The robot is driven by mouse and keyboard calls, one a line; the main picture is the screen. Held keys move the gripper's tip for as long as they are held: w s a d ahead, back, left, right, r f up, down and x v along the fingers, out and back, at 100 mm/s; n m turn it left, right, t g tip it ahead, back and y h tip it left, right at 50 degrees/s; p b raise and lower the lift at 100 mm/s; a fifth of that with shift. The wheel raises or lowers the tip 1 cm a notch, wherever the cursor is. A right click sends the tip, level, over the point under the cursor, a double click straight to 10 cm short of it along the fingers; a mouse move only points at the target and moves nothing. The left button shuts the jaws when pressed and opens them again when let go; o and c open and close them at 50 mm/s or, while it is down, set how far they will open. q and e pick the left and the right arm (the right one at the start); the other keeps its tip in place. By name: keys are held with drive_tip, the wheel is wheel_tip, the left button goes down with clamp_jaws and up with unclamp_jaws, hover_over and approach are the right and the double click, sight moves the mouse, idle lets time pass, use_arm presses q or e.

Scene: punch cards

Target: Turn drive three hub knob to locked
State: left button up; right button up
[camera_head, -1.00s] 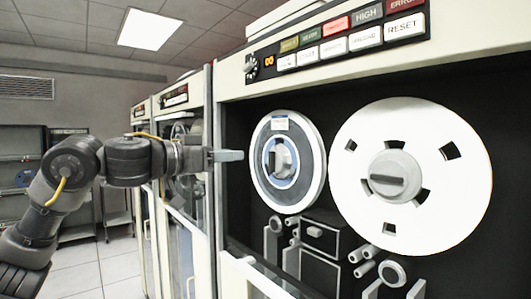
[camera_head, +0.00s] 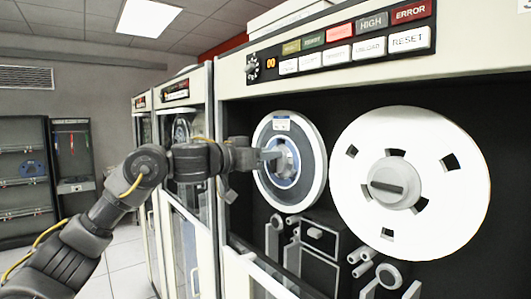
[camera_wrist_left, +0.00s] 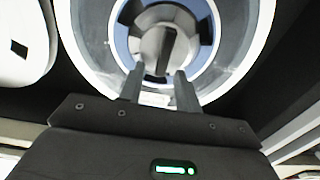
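The tape drive in front of me carries two reels. The left reel (camera_head: 308,175) is clear-edged with a blue ring and a white label, and has a grey hub knob (camera_head: 284,160) at its centre. My left gripper (camera_head: 270,155) is at this hub. In the left wrist view, my left gripper (camera_wrist_left: 158,80) has its two fingers apart, pointing at the hub knob (camera_wrist_left: 160,48). The knob's dark grip bar stands nearly upright between and just beyond the fingertips. I cannot tell whether they touch it. The right reel (camera_head: 345,190) is white, with its own hub knob (camera_head: 394,190). My right gripper is out of view.
A button panel (camera_head: 345,45) with an orange "00" display (camera_head: 270,64) runs above the reels. Tape guides and rollers (camera_head: 320,238) sit below them. More cabinets (camera_head: 185,95) stand to the left, and a shelf rack (camera_head: 25,180) is at the back left.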

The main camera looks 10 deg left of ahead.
sight(282, 164)
use_arm(q)
clamp_jaws()
drive_tip(key=m+b, duration=0.1)
drive_tip(key=m, duration=0.3)
drive_tip(key=s+d+f+m+b, duration=0.1)
drive_tip(key=m, duration=0.3)
drive_tip(key=m+b, duration=0.1)
drive_tip(key=m, duration=0.3)
drive_tip(key=shift+s+d+f+m, duration=0.25)
drive_tip(key=shift+s+d+m, duration=0.05)
drive_tip(key=shift+d, duration=0.1)
drive_tip(key=m+b, duration=0.1)
drive_tip(key=m, duration=0.1)
drive_tip(key=f+m, duration=0.1)
drive_tip(key=m, duration=0.2)
drive_tip(key=shift+d+b, duration=0.1)
drive_tip(key=shift+b, duration=0.3)
drive_tip(key=shift+m, duration=0.3)
